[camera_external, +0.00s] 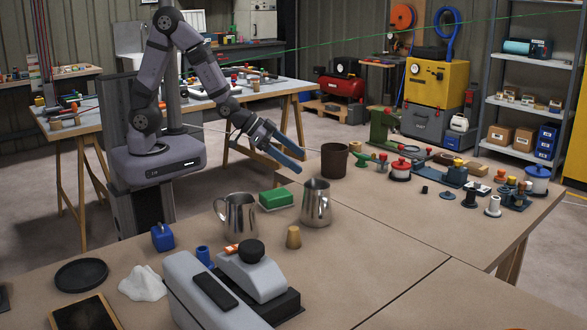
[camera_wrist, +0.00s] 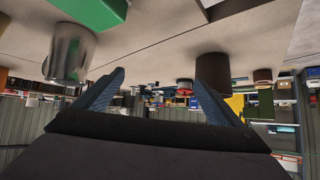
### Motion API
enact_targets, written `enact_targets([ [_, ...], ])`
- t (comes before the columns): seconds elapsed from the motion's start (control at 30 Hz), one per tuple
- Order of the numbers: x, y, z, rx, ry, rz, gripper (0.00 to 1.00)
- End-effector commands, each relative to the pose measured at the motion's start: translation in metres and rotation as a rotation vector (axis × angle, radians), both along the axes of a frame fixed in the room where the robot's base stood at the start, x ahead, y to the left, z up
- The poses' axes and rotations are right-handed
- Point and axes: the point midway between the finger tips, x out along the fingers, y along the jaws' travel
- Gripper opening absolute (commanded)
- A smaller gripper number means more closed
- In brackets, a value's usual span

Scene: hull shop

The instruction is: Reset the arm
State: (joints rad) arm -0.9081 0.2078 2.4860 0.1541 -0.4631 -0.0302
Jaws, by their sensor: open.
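My gripper (camera_external: 292,162) is above the workbench (camera_external: 400,235), reaching out from the arm to the left of the dark brown cup (camera_external: 334,160). In the wrist view, which looks upside down, its two blue fingers (camera_wrist: 160,92) stand wide apart. Nothing is held between them. A metal pitcher (camera_wrist: 70,55) and part of a green block (camera_wrist: 95,10) show at upper left there. A brown cylinder (camera_wrist: 212,72) is partly behind the right finger. The base of the gripper hides the lower middle of the wrist view.
Two steel pitchers (camera_external: 237,216) (camera_external: 317,204), a green block (camera_external: 276,199) and a tan cork (camera_external: 293,237) stand below and in front of my gripper. A grey machine (camera_external: 190,285) is nearer the camera. Several small parts crowd the right side.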

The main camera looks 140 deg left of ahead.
Motion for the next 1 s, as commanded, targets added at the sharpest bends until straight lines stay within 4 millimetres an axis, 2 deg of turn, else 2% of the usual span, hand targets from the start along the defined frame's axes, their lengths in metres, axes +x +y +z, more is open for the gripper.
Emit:
enact_targets([
  [0.03, 0.016, -0.03, 0.007, -0.038, 0.042, -0.065, 0.9],
  [0.1, 0.027, -0.072, 0.005, -0.101, 0.118, -0.143, 0.9],
  [0.2, 0.033, -0.133, 0.004, -0.182, 0.235, -0.257, 0.9],
  [0.27, 0.03, -0.17, 0.006, -0.226, 0.31, -0.323, 0.9],
  [0.3, 0.026, -0.193, 0.007, -0.251, 0.36, -0.368, 0.9],
  [0.4, 0.009, -0.243, 0.012, -0.305, 0.481, -0.464, 0.9],
  [0.5, -0.012, -0.283, 0.019, -0.341, 0.59, -0.548, 0.9],
  [0.6, -0.034, -0.313, 0.027, -0.367, 0.688, -0.618, 0.9],
  [0.7, -0.054, -0.333, 0.033, -0.382, 0.765, -0.668, 0.9],
  [0.83, -0.069, -0.346, 0.038, -0.393, 0.823, -0.703, 0.9],
  [1.0, -0.075, -0.349, 0.039, -0.397, 0.843, -0.712, 0.9],
])
